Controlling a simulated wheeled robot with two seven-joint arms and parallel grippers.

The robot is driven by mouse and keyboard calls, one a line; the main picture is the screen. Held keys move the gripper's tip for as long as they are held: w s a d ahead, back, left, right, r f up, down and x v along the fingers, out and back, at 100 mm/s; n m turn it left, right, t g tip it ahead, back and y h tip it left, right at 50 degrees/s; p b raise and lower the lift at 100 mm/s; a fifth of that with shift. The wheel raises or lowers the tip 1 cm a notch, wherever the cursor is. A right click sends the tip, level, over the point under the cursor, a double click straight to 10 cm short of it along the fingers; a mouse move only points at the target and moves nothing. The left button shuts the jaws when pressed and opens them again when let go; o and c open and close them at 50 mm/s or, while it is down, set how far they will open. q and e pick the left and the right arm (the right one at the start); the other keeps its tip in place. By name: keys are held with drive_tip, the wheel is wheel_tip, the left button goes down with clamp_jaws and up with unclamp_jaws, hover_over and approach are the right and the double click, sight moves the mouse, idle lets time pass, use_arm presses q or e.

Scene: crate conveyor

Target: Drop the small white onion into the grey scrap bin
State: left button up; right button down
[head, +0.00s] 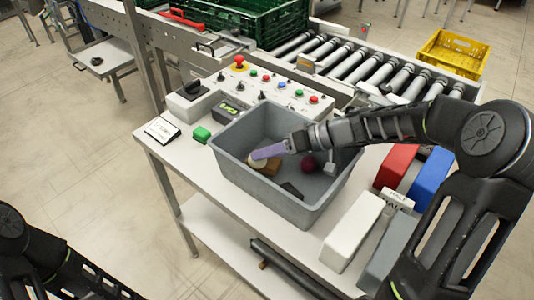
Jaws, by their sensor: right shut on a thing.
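The grey scrap bin (274,202) stands open on the white table in the middle of the head view. My right arm reaches in from the right, and my right gripper (258,156) is over the bin's inside, its lilac finger pointing left. It is shut on the small white onion (256,163), a pale round thing partly hidden by the finger. How high the onion is above the bin floor is hard to tell. Of my left arm only dark links show at the lower left; its gripper is out of view.
In the bin are a brown block (270,167), a dark red round thing (309,163) and a dark flat piece (291,190). A control panel (278,90) stands behind. Red (396,165), blue (432,177) and white (352,231) blocks lie right. A roller conveyor (375,70) runs behind.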

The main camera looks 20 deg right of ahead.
drive_tip(key=c, duration=0.9)
unclamp_jaws()
drive_tip(key=shift+r, duration=0.15)
drive_tip(key=shift+r+p, duration=0.55)
drive_tip(key=shift+p, duration=0.4)
drive_tip(key=b+v, duration=0.3)
drive_tip(key=v, duration=0.9)
